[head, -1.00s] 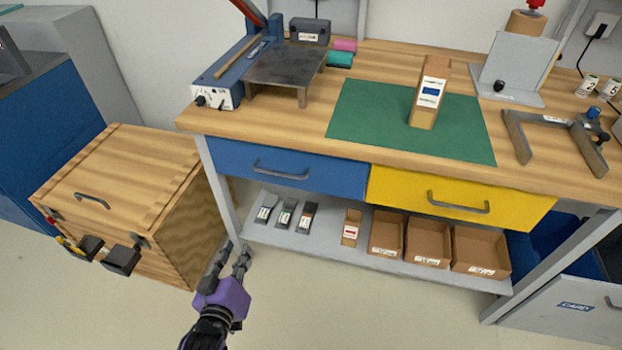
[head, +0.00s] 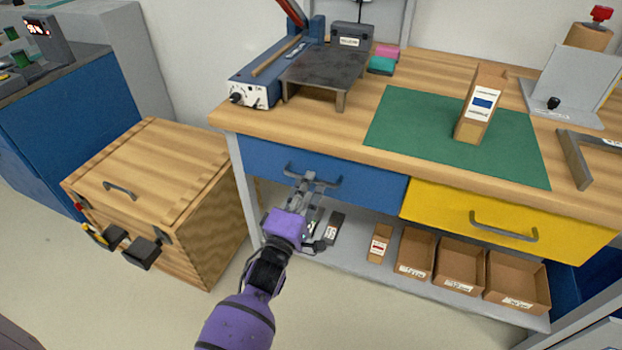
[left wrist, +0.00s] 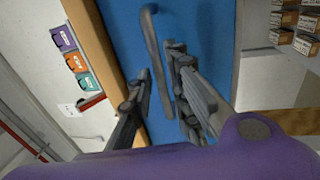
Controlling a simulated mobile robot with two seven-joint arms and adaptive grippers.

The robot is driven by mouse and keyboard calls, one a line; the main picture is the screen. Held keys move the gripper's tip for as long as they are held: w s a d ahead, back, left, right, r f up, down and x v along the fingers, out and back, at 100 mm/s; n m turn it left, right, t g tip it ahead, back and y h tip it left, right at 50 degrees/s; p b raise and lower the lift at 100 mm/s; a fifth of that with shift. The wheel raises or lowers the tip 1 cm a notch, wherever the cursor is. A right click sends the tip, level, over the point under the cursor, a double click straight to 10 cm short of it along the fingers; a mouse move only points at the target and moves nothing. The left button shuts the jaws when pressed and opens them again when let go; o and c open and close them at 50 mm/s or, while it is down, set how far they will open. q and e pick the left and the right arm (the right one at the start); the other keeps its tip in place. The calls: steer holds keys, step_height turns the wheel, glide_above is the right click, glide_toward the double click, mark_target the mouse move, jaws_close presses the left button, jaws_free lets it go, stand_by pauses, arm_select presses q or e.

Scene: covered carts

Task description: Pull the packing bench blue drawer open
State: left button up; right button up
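The blue drawer (head: 375,184) sits shut under the left half of the packing bench (head: 430,160). Its grey bar handle (head: 318,180) runs across its front. My left gripper (head: 306,186) is at the handle, in front of the drawer. In the left wrist view the blue drawer front (left wrist: 205,30) fills the middle, and the handle (left wrist: 157,55) runs between the two fingers of my left gripper (left wrist: 160,80). The fingers are apart, with a gap on either side of the bar. My right gripper is in neither view.
A yellow drawer (head: 430,198) is to the right. A wooden chest (head: 185,205) stands close left of the bench. The lower shelf (head: 350,255) holds several cardboard bins (head: 415,250). A carton (head: 480,105) stands on the green mat (head: 400,120). Floor in front is clear.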

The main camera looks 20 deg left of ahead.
arm_select(q)
steer(key=shift+w+r, duration=0.15)
steer(key=shift+w, duration=0.85)
steer(key=shift+c, duration=0.5)
jaws_close()
